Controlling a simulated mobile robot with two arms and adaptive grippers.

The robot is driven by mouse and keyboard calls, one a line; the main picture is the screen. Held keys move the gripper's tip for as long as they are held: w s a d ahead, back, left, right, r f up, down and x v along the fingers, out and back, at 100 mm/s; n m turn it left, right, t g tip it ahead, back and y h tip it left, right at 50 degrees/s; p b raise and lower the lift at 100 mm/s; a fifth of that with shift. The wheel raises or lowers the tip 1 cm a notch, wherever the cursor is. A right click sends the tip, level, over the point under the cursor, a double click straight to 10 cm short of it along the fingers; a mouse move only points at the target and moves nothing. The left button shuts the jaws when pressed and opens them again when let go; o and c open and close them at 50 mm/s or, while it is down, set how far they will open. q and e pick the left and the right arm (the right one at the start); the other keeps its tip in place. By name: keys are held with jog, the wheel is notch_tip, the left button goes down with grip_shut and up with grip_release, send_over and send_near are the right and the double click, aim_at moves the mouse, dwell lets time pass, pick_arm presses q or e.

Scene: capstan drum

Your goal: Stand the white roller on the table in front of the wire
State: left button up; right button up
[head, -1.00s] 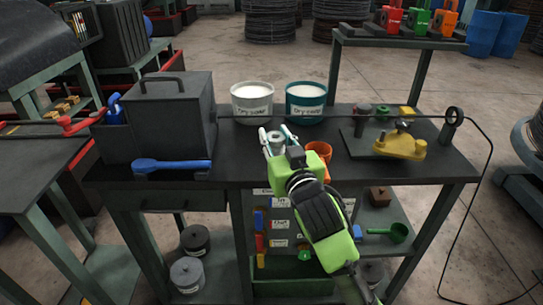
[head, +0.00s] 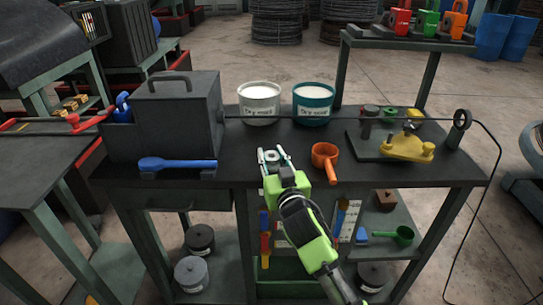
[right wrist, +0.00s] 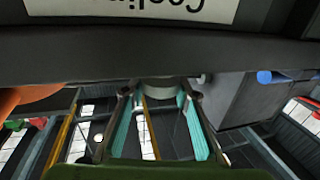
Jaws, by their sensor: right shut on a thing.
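My right gripper (head: 273,154) reaches in from the front and is shut on the white roller (head: 272,156), near the table's front edge. The roller shows as a small pale top between the fingertips; its lower part is hidden in the head view. In the right wrist view, the fingers (right wrist: 160,105) flank a greyish piece of the roller (right wrist: 160,86). I cannot tell whether the roller touches the table (head: 240,172). The thin wire (head: 350,120) runs across the table behind the gripper, from the dark box to a ring post (head: 462,119). My left gripper is not in view.
A dark box (head: 180,115) with a blue-handled tool (head: 178,164) before it stands left. Two soap tubs (head: 259,104) (head: 313,104) stand behind the wire. An orange ladle (head: 326,158) lies just right of the gripper. A plate with a yellow clamp (head: 407,147) is at right.

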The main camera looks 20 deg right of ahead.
jog(key=shift+f, duration=0.2)
jog(key=o, duration=1.1)
jog(key=shift+r, duration=0.1)
jog(key=shift+r, duration=0.25)
jog(key=s+b, duration=0.1)
jog(key=s, duration=1.1)
jog(key=shift+a+f, duration=0.1)
